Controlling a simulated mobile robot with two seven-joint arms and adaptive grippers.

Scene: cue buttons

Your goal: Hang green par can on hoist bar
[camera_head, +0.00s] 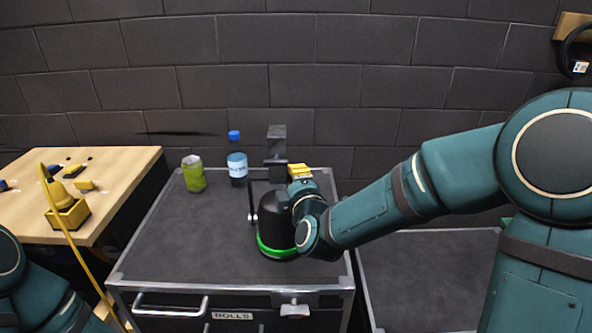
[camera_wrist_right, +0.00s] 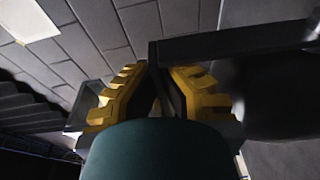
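The par can (camera_head: 272,211) is a black can with a bright green ring at its lower end. It is over the front right part of the dark cart top; I cannot tell whether it touches the top. Its dark yoke arm and a dark clamp-like block (camera_head: 277,142) rise behind it. My right gripper (camera_head: 299,172) is at the yoke, partly hidden by my wrist. In the right wrist view its yellow fingers (camera_wrist_right: 160,75) close on a dark bar (camera_wrist_right: 235,42), with the black can body (camera_wrist_right: 280,95) at right. I cannot make out the hoist bar. My left gripper is out of view.
The cart's left front is clear. A wooden table (camera_head: 110,165) at left holds a yellow fixture (camera_head: 68,212) and small items. A lower dark surface (camera_head: 430,275) lies right.

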